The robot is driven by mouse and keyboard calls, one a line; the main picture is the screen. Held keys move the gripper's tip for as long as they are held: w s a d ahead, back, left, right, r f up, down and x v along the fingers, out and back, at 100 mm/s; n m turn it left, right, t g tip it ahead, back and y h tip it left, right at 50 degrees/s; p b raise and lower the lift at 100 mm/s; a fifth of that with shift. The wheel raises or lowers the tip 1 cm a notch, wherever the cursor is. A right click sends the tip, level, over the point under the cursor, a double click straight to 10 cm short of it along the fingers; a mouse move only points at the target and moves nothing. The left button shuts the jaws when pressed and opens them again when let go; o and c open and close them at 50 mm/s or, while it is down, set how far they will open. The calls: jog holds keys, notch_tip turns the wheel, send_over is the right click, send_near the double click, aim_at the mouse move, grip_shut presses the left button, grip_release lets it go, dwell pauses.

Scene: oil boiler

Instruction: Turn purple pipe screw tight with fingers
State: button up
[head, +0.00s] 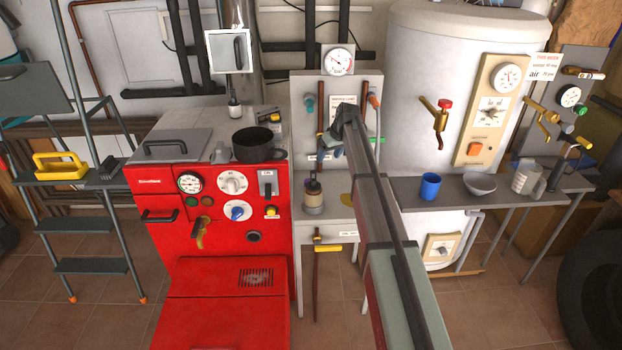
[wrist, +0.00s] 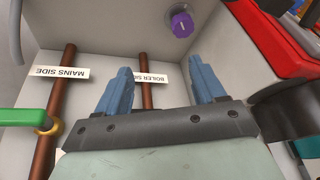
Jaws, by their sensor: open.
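The purple pipe screw (wrist: 182,25) is a short round purple cap at the top of the wrist view, on a pale grey surface. In the head view my gripper (head: 338,144) is in front of the grey pipe panel (head: 310,84).
Brown pipes (wrist: 62,100) labelled "MAINS SIDE" and "BOILER SIDE" run near the fingers. A green handle (wrist: 22,121) is at the left of the wrist view. A red boiler (head: 215,270) and a white tank (head: 425,70) flank the panel. A pump-like jar (head: 314,195) stands below.

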jog(key=a+f+n, duration=0.2)
jog(key=f, duration=0.2)
jog(key=w+a+f+n, duration=0.1)
jog(key=a+f+n, duration=0.1)
jog(key=f, duration=0.2)
jog(key=a+f+n+g+y, duration=0.1)
jog(key=a+f+n, duration=0.1)
jog(key=f+n, duration=0.1)
jog(key=shift+x, duration=0.95)
jog(key=shift+w+a+r, duration=0.1)
jog(key=shift+w, duration=0.05)
jog(key=shift+c, duration=0.5)
jog(key=c, duration=1)
jog(key=shift+o, duration=0.2)
